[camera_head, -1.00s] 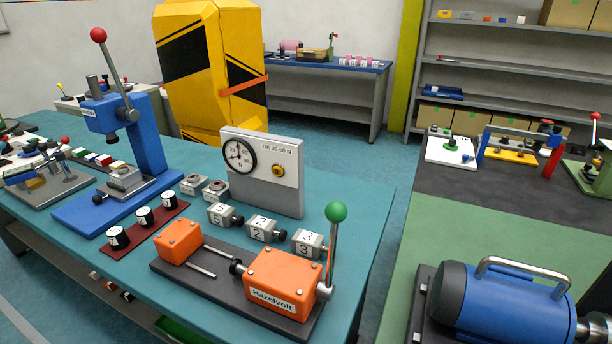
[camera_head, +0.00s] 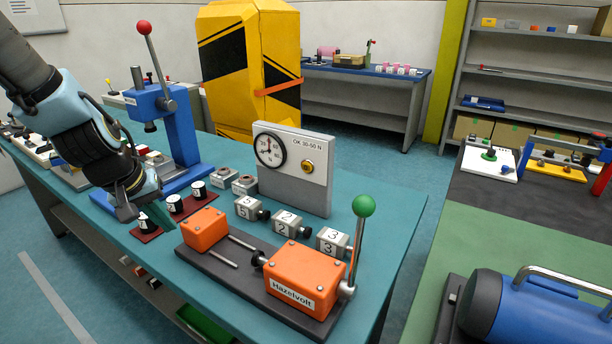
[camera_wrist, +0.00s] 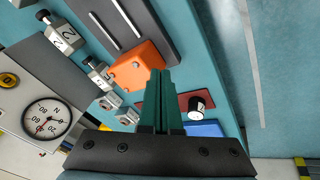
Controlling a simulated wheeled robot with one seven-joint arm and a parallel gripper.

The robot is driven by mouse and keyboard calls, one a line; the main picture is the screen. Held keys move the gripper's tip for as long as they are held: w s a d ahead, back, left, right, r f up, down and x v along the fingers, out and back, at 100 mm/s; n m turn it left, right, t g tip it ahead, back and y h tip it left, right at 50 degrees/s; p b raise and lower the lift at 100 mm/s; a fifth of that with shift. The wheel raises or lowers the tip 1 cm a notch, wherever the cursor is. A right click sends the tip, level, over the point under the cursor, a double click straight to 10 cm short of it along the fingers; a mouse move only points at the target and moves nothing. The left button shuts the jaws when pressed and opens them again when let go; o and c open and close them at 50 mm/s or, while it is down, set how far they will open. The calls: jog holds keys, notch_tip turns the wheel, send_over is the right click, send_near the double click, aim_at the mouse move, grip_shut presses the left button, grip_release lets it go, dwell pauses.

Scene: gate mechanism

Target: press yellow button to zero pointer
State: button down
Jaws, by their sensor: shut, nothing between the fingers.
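The yellow button (camera_head: 308,167) sits on the right part of the grey gauge panel (camera_head: 296,200), beside the round dial with its pointer (camera_head: 269,150). In the wrist view the dial (camera_wrist: 46,118) and the button (camera_wrist: 9,81) show at the left edge. In the head view the pointer stands near the upper part of the scale; its exact reading is too small to tell. My gripper (camera_head: 158,217) is shut and empty, above the dark red strip at the left, well apart from the button. Its green fingers (camera_wrist: 160,100) stand together in the wrist view.
An orange Hazelvolt device (camera_head: 302,276) with a green-knobbed lever (camera_head: 363,206) stands in front of the panel. Numbered grey blocks (camera_head: 292,224) lie between them. A blue press with a red-knobbed lever (camera_head: 145,28) stands at the left. The table is clear right of the panel.

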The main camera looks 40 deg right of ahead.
aim_at(306, 167)
jog(key=s+d+r+h+b, duration=0.1)
jog(key=s+d+h, duration=0.1)
jog(key=d, duration=0.8)
jog(key=s+d+r+g+h+b, duration=0.1)
jog(key=s+d+h, duration=0.2)
jog(key=d, duration=0.8)
jog(key=shift+s+d+r+m, duration=0.2)
jog(key=shift+s+m, duration=0.2)
jog(key=shift+s, duration=0.85)
jog(key=shift+w+d+p, duration=0.25)
jog(key=shift+w+d, duration=0.15)
jog(key=shift+d, duration=1)
jog(key=shift+w+d+p, duration=0.2)
jog(key=shift+w+d, duration=0.15)
jog(key=shift+d, duration=1.1)
jog(key=shift+w+d+p, duration=0.25)
jog(key=shift+w+d, duration=0.15)
jog(key=shift+d, duration=1)
jog(key=shift+d, duration=0.1)
jog(key=shift+w+d, duration=0.1)
jog(key=shift+d, duration=0.2)
